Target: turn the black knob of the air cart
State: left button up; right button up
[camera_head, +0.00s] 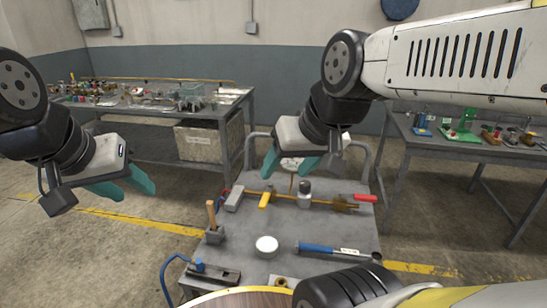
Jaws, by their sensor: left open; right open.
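The air cart (333,226) has a grey top and stands in the middle of the head view. Along its back runs a brass pipe with a yellow handle (265,200), a small grey canister with a dark top (305,188) and a red handle (365,198). The dark top may be the black knob; it is too small to be sure. My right gripper (290,168) is open and empty above the back of the cart, partly in front of a round pale gauge. My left gripper (125,190) is open and empty, left of the cart.
A white round cup (266,246), a blue tube (326,249), a wooden-handled tool (212,222) and a blue-hosed device (210,273) lie on the cart. Cluttered benches stand at back left (150,122) and right (425,143). Open floor lies left of the cart.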

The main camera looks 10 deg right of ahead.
aim_at(305, 186)
jog(key=z, duration=0.7)
